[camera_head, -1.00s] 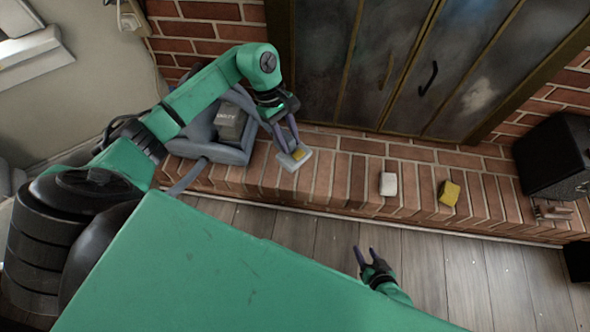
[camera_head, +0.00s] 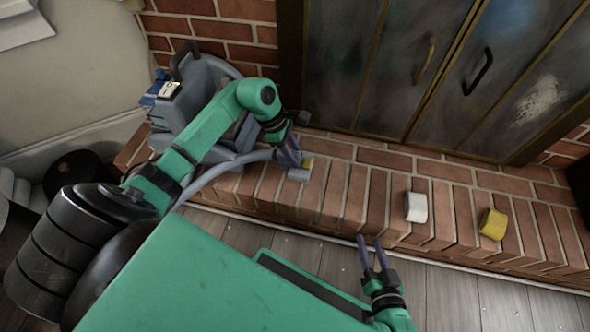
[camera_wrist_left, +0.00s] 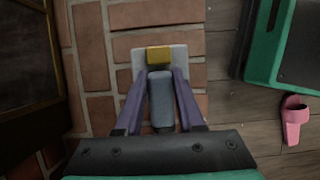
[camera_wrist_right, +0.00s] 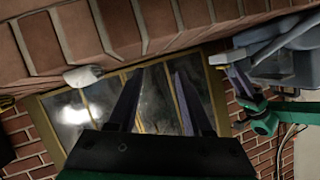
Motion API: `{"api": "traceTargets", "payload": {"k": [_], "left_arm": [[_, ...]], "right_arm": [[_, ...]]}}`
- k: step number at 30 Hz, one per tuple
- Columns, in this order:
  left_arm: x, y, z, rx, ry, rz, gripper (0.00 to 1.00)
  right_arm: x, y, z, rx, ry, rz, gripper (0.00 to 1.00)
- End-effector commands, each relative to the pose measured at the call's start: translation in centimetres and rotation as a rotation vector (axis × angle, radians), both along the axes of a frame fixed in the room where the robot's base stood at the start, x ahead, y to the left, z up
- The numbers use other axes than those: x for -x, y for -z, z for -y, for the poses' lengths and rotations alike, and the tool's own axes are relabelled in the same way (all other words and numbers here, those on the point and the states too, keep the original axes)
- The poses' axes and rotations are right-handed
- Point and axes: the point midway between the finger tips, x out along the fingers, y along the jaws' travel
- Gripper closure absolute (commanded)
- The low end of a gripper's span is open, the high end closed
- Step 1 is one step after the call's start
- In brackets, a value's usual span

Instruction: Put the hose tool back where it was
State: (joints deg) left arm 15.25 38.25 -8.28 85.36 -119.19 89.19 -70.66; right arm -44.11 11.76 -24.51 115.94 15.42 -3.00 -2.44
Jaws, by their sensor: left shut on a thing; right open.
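The hose tool (camera_head: 300,174) is a grey nozzle with a yellow part, at the end of a grey hose (camera_head: 222,170). My left gripper (camera_head: 291,158) is shut on it, over the brick hearth. In the left wrist view, the tool's grey body (camera_wrist_left: 162,100) sits between the two fingers, with its pale head and yellow part beyond the tips. The hose leads left toward the blue-grey cleaning machine (camera_head: 197,92), which my left arm partly covers. My right gripper (camera_head: 370,244) is open and empty, by the hearth's front edge.
A white block (camera_head: 416,207) and a yellow sponge-like block (camera_head: 493,224) lie on the brick hearth (camera_head: 345,195), right of the tool. Dark fireplace doors (camera_head: 400,70) stand behind. The hearth between the tool and white block is clear. Wooden floor (camera_head: 450,292) lies in front.

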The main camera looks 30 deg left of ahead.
Motion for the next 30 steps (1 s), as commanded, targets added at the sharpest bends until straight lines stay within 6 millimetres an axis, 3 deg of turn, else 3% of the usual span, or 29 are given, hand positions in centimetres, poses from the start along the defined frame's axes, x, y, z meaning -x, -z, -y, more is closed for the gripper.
{"api": "traceTargets", "payload": {"k": [6,13,17,30], "left_arm": [[0.0,3.3,0.0,0.002,-0.001,0.001,1.0],[-0.1,5.2,0.0,0.001,-0.001,0.002,1.0],[-0.1,5.6,0.0,0.0,0.001,0.003,1.0],[-0.1,5.6,0.0,0.0,0.001,0.003,1.0]], "right_arm": [[-0.3,1.3,0.0,-0.012,0.014,0.024,0.5],[-5.3,-4.1,0.3,-0.039,0.047,0.219,0.5],[-6.1,-5.4,0.3,-0.045,0.054,0.259,0.5],[-6.4,-5.9,0.4,-0.047,0.056,0.275,0.5]]}}
